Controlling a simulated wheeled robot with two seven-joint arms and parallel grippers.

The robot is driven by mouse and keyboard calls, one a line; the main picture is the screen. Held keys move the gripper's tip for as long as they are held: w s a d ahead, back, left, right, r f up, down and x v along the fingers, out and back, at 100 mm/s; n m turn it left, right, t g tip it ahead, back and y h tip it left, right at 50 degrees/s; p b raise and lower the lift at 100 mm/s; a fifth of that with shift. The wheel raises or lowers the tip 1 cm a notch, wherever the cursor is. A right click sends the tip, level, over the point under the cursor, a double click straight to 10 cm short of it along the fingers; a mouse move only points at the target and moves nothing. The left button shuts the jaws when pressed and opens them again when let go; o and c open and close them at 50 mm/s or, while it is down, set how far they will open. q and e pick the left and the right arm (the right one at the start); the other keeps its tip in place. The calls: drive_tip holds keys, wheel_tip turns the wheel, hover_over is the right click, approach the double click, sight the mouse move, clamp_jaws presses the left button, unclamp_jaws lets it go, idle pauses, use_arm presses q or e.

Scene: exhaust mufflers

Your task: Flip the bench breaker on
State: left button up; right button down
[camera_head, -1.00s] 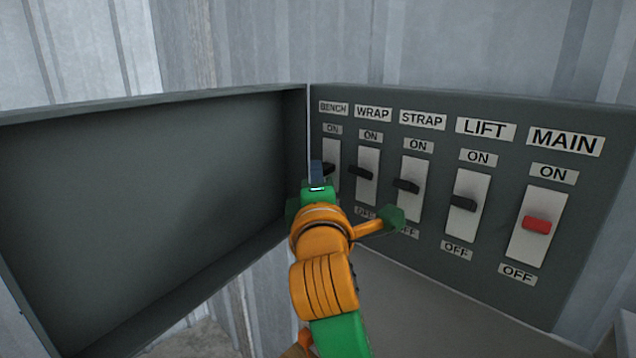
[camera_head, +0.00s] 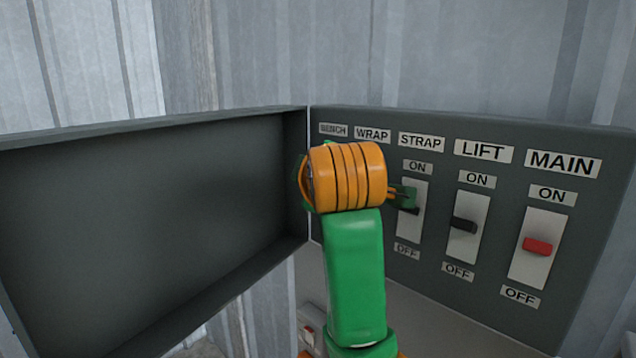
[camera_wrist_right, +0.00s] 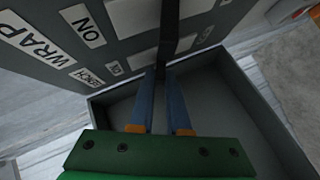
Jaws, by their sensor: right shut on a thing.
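The BENCH label (camera_head: 333,130) is at the far left of the breaker panel (camera_head: 590,170). The bench breaker's lever is hidden behind my arm in the head view. In the right wrist view, the BENCH label (camera_wrist_right: 88,77) and its pale switch plate (camera_wrist_right: 139,60) lie beside my blue fingertips. My right gripper (camera_wrist_right: 164,72) is closed in on the dark bench lever there, with its tips at the plate. The lever's exact position is hard to tell. In the head view my right fingers are hidden behind the orange wrist. My left gripper is not in view.
The WRAP breaker, under its label (camera_head: 372,134), is hidden by my wrist. The STRAP lever (camera_head: 412,211) is partly covered. The black LIFT lever (camera_head: 464,225) and red MAIN lever (camera_head: 537,246) are clear. The open box door (camera_head: 150,210) stands to the left.

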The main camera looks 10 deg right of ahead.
idle(0.4)
drive_tip(key=c, duration=0.9)
unclamp_jaws()
drive_tip(key=shift+d+f, duration=0.1)
drive_tip(key=shift+d, duration=0.05)
drive_tip(key=b+v, duration=0.5)
drive_tip(key=v, duration=0.2)
